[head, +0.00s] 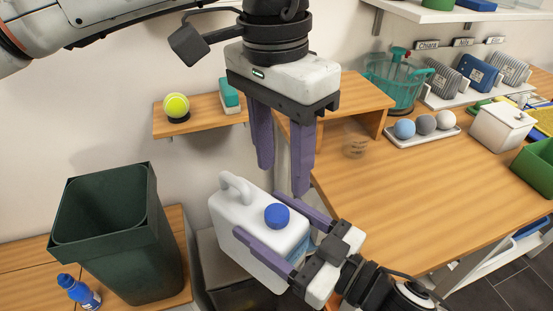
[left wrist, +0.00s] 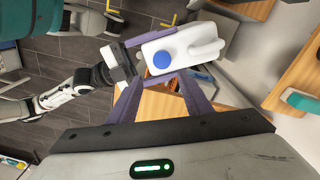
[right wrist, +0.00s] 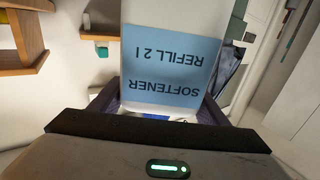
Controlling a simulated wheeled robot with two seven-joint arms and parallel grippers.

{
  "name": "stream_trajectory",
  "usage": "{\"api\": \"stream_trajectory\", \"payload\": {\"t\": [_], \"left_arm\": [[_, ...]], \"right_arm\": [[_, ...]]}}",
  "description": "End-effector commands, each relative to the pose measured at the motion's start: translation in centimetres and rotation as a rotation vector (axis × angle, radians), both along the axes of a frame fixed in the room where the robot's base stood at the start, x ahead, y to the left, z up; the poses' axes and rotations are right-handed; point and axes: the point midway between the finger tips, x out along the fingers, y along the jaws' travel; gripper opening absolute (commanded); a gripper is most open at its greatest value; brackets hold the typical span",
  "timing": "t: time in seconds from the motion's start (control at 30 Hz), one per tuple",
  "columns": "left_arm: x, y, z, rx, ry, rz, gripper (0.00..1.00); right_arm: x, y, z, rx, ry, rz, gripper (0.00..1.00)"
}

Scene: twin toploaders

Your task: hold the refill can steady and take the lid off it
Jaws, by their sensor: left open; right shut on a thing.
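The refill can (head: 240,217) is a white jug with a handle and a blue lid (head: 277,215), which is on its top. My right gripper (head: 260,220) is shut on the can's sides and holds it up off the table. In the right wrist view the can's blue label (right wrist: 170,65) reads "SOFTENER REFILL 2 l" upside down. My left gripper (head: 282,180) is open and empty, pointing down above the can, its fingertips apart from the lid. In the left wrist view the lid (left wrist: 162,61) and can (left wrist: 190,45) show beyond the open fingers.
A dark green bin (head: 125,240) stands at the left beside a blue bottle (head: 78,291). A small shelf (head: 185,122) holds a yellow-green ball (head: 176,106). The wooden table (head: 410,190) at the right has a bare front area, with a tray of balls (head: 422,136) behind.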

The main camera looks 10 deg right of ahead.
Motion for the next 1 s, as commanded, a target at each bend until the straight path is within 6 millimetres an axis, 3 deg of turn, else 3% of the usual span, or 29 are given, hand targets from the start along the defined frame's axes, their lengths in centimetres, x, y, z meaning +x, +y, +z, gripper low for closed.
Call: {"api": "stream_trajectory", "payload": {"t": [0.17,0.6,1.0], "left_arm": [[0.1,0.8,-1.3,0.053,-0.02,-0.012,0.45],[0.1,0.8,-7.4,0.048,-0.017,-0.009,0.45],[0.1,0.7,-8.2,0.046,-0.018,-0.008,0.45]], "right_arm": [[0.0,0.1,0.7,0.007,-0.013,0.004,0.06],[0.0,0.1,0.7,0.007,-0.013,0.004,0.06],[0.0,0.1,0.7,0.007,-0.013,0.004,0.06]]}}
